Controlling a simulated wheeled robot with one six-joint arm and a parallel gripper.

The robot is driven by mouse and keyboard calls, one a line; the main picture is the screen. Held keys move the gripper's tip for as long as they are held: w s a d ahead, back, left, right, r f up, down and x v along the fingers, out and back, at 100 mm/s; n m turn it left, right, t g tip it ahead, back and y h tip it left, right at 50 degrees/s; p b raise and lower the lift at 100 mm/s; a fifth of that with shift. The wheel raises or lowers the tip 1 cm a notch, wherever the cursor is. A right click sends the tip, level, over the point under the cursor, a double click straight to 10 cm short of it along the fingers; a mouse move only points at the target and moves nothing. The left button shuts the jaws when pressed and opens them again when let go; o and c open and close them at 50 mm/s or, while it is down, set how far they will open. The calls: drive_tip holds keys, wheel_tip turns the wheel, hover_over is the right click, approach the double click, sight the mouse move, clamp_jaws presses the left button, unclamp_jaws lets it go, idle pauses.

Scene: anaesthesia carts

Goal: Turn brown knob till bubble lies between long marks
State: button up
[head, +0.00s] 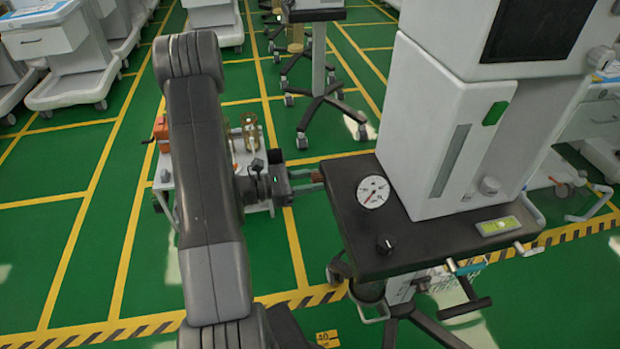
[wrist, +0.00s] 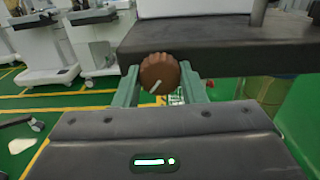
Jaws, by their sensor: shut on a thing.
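The brown knob (wrist: 160,72) sits on the side edge of the cart's black top (wrist: 215,42). It has a ridged rim and a pale line slanting down to the left. My gripper (wrist: 161,84) has one finger on each side of the knob and is shut on it. In the head view my gripper (head: 312,181) reaches the left edge of the black top (head: 335,225), and only a little of the knob shows. A level with a yellow-green vial (head: 497,226) lies at the right front of the top. Its bubble and marks are too small to read.
A round white gauge (head: 373,192) and a black knob (head: 385,245) are on the top, beside a tall white housing (head: 445,130). A small cart with bottles (head: 245,140) stands behind my arm. Green floor is open at left.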

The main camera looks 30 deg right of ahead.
drive_tip(key=shift+n, duration=1)
drive_tip(key=o, duration=1)
drive_tip(key=v, duration=1.4)
drive_tip(key=shift+b, duration=0.35)
drive_tip(key=shift+s+d, duration=0.1)
drive_tip(key=shift+d, duration=0.05)
drive_tip(key=p+x, duration=0.1)
drive_tip(key=x, duration=1.2)
drive_tip(key=shift+d, duration=0.35)
